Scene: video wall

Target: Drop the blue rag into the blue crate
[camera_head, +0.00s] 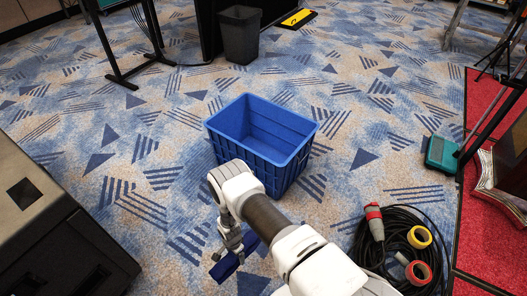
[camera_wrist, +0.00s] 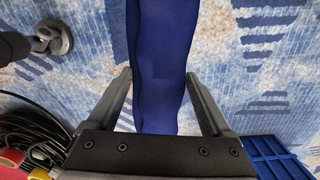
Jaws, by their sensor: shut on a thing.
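The blue rag (camera_head: 226,268) hangs from my gripper (camera_head: 234,253) in the head view, just in front and left of the crate. In the wrist view the rag (camera_wrist: 158,60) is a dark blue strip between the two fingers of my gripper (camera_wrist: 160,85), which is shut on it. The open blue crate (camera_head: 262,152) stands upright on the carpet in the middle of the head view, and its visible inside looks empty. A part of the crate (camera_wrist: 272,160) shows at the lower right of the wrist view. The rag is outside the crate, above the carpet.
A coiled black cable (camera_head: 388,240) with rolls of tape lies right of my arm. A dark bin (camera_head: 240,36) stands behind the crate. A dark case (camera_head: 50,220) is at the left. A teal box (camera_head: 441,152) is at the right.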

